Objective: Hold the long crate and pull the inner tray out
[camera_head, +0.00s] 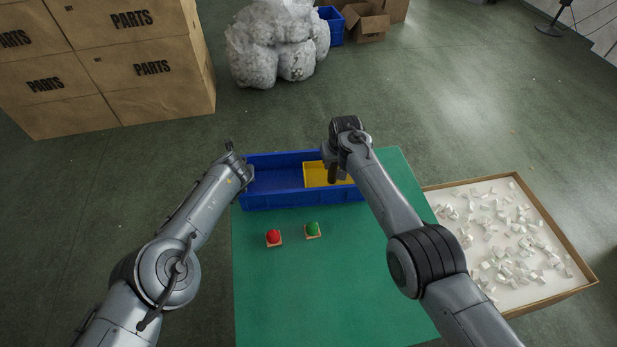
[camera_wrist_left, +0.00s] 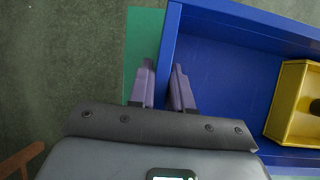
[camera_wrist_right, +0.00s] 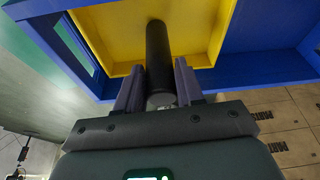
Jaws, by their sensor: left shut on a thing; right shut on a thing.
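The long blue crate (camera_head: 300,197) lies across the far part of the green table. The yellow inner tray (camera_head: 313,174) sits inside its right part; in the left wrist view the tray (camera_wrist_left: 287,98) is at the right. My left gripper (camera_wrist_left: 165,85) is shut on the crate's left end wall, one finger on each side of it. My right gripper (camera_wrist_right: 158,85) is shut on the black upright handle (camera_wrist_right: 157,48) of the tray. In the head view my right arm hides the right end of the crate and part of the tray.
A red button (camera_head: 273,237) and a green button (camera_head: 312,229) stand on the green table (camera_head: 300,300) in front of the crate. A shallow box of white pieces (camera_head: 505,240) is at the right. The crate's left part is empty.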

